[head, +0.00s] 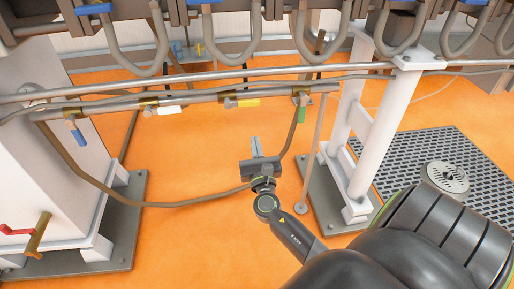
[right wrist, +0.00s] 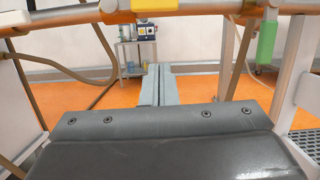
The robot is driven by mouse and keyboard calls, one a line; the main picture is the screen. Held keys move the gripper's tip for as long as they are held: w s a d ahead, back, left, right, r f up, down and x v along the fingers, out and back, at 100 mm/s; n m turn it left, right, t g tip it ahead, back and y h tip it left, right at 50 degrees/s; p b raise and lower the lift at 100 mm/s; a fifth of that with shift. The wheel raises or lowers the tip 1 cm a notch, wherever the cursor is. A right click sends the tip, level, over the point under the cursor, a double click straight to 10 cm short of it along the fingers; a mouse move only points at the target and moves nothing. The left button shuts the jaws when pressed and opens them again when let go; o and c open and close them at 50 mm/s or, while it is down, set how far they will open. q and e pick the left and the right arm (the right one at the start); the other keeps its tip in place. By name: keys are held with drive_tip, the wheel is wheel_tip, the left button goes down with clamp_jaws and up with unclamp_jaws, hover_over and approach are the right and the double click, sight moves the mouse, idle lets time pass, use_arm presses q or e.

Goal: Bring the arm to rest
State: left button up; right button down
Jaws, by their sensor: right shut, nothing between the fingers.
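My right gripper (head: 257,147) is in the middle of the head view, in front of the pipe frame and above the orange floor. Its two grey fingers are together with nothing between them. In the right wrist view the fingers (right wrist: 158,84) also show side by side, pointing forward and holding nothing. My right arm (head: 292,236) comes in from the lower right of the head view. My left gripper is in neither view.
A horizontal pipe (head: 200,107) with coloured valve handles runs across behind my gripper; a green handle (head: 301,111) hangs at its right. A white post (head: 362,150) stands right, a white cabinet (head: 60,150) left. A hose (head: 190,203) sags close to the gripper. A cart (right wrist: 137,55) stands farther back.

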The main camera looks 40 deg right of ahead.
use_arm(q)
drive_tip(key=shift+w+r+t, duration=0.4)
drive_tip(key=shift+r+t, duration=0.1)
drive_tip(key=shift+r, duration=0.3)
use_arm(e)
drive_tip(key=shift+v, duration=1.45)
